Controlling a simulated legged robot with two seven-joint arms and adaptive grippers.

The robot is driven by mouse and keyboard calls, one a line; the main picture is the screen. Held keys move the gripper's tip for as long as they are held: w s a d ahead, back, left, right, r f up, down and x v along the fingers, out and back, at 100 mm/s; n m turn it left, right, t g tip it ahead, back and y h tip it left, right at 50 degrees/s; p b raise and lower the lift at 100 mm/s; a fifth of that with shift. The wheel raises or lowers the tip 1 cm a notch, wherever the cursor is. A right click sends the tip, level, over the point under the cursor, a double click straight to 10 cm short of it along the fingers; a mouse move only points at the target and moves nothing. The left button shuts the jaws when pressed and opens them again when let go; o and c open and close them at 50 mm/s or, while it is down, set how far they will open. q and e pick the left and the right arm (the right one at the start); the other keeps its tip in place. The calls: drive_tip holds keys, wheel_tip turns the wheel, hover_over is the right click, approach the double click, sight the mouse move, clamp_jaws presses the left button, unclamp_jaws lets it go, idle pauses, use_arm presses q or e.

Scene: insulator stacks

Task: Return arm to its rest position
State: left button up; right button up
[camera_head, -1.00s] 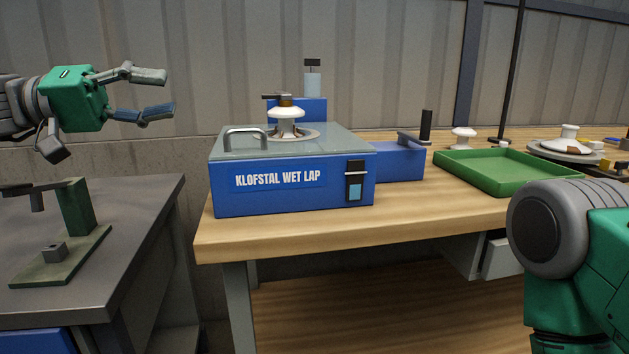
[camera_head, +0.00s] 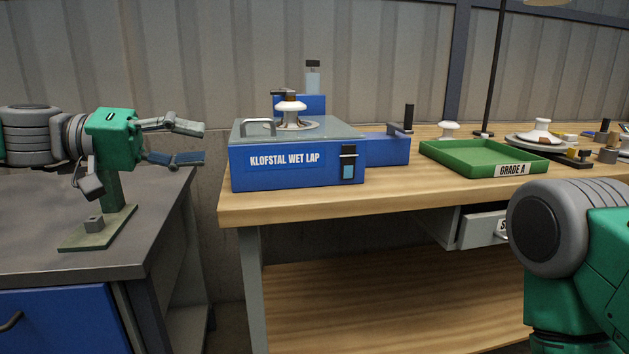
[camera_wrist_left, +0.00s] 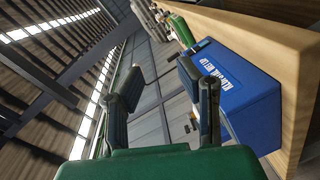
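My left arm comes in from the left in the head view. Its green gripper (camera_head: 188,143) is open and empty, over the right side of the grey metal bench and left of the blue wet lap machine (camera_head: 262,176). The gripper's fingers also show open in the left wrist view (camera_wrist_left: 160,100), with nothing between them. The blue machine is in that view too (camera_wrist_left: 240,100), to the right of the fingers. A grey and green part of my right arm fills the lower right of the head view. My right gripper is not in view.
A white insulator (camera_head: 290,107) sits on the machine's top. A green Grade A tray (camera_head: 480,160) lies on the wooden bench (camera_head: 400,196), with another white insulator (camera_head: 448,131) behind it. The grey bench (camera_head: 130,268) carries a green stand (camera_head: 98,238) just below my left gripper.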

use_arm(q)
drive_tip(key=s+d+f+n+g+y+p, duration=0.1)
drive_tip(key=s+d+f+n+y, duration=0.15)
drive_tip(key=f, duration=0.95)
drive_tip(key=s+d+f+n+y+p, duration=0.1)
drive_tip(key=s+d+f+y+p, duration=0.2)
drive_tip(key=f, duration=1)
drive_tip(key=s+f+g+y, duration=0.1)
drive_tip(key=s+f+y, duration=0.4)
drive_tip(key=f, duration=0.5)
drive_tip(key=s+a+f+m+y+p, duration=0.1)
drive_tip(key=s+a+f+y+p, duration=0.1)
drive_tip(key=s+a+f, duration=0.3)
drive_tip(key=s+a+f+m+g+y+p, duration=0.1)
drive_tip(key=s+a+f+y+p, duration=0.1)
drive_tip(key=s+a, duration=0.9)
drive_tip(key=s+f+y, duration=0.1)
drive_tip(key=s+f, duration=0.1)
drive_tip(key=s, duration=0.4)
drive_tip(key=shift+f+p, duration=0.3)
drive_tip(key=shift+f, duration=0.1)
drive_tip(key=shift+w+y, duration=0.1)
drive_tip(key=shift+y, duration=0.15)
